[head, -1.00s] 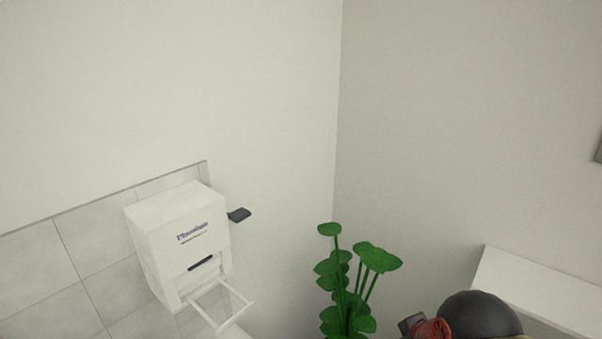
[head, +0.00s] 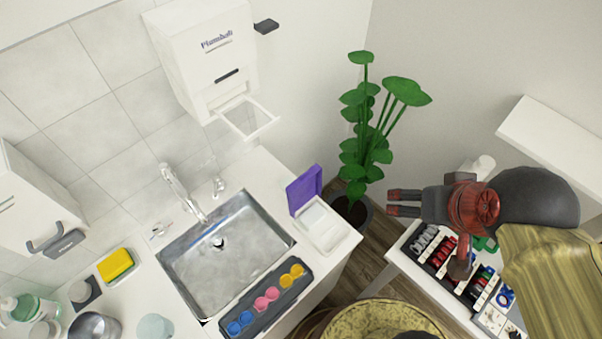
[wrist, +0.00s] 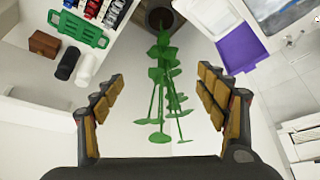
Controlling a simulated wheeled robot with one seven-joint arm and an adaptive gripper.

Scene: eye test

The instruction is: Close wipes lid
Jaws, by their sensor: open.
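The wipes box (head: 322,230) is a white container on the right end of the counter beside the sink. Its purple lid (head: 304,190) stands open, raised at the back edge of the box. In the wrist view the purple lid (wrist: 241,50) and part of the white box (wrist: 212,14) show at the upper right. My gripper (head: 392,203) is open and empty, in the air to the right of the box and apart from it. Its two spread fingers (wrist: 160,88) frame the plant in the wrist view.
A tall green plant (head: 370,130) stands in a pot behind, between the counter and my gripper. A white wall dispenser (head: 205,55) hangs above.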

